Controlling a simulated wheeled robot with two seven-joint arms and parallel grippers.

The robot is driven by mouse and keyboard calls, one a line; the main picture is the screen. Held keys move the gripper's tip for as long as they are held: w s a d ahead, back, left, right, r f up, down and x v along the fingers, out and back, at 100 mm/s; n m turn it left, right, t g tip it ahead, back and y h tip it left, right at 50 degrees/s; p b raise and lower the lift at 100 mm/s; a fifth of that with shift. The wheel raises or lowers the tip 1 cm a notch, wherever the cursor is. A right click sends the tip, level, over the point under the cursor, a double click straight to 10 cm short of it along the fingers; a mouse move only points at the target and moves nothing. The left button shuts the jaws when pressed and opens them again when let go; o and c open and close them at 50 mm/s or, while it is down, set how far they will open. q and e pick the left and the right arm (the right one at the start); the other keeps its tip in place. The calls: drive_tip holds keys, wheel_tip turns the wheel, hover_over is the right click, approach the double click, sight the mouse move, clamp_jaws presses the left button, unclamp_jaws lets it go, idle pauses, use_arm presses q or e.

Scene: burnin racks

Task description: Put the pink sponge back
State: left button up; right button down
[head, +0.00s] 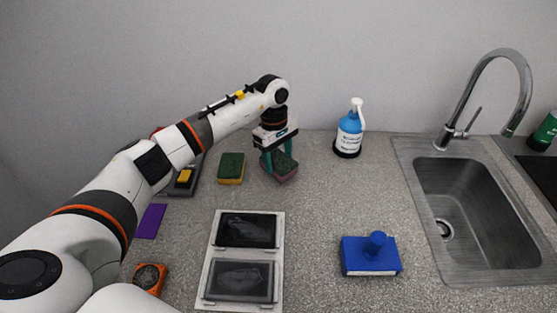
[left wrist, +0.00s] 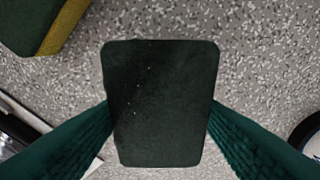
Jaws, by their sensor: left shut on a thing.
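The pink sponge (head: 287,178) has a dark green top and a pink lower side. It is at the back of the counter, right of a yellow-green sponge (head: 231,168). My left gripper (head: 279,164) points down and is shut on the pink sponge from both sides. In the left wrist view the dark green top of the pink sponge (left wrist: 160,105) fills the space between the green fingers. Whether it touches the counter is hard to tell. My right gripper is not in view.
A white frame with two dark panels (head: 210,270) lies in front. A blue block with a knob (head: 370,262), an orange device (head: 149,278), a purple cloth (head: 151,220) and a sink (head: 462,195) are around. The middle counter is clear.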

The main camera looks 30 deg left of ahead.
sight(275, 158)
use_arm(q)
drive_tip(key=shift+s+f, duration=0.1)
drive_tip(key=shift+f, duration=0.8)
drive_tip(key=shift+f, duration=0.1)
drive_tip(key=o, duration=0.9)
drive_tip(key=r, duration=0.3)
drive_tip(key=a+r+b, duration=0.1)
drive_tip(key=r, duration=0.3)
drive_tip(key=r+b, duration=0.1)
drive_tip(key=r, duration=0.3)
drive_tip(key=shift+w+a, duration=0.15)
drive_tip(key=shift+w, duration=0.15)
drive_tip(key=shift+r+b, duration=0.3)
drive_tip(key=shift+r, duration=0.3)
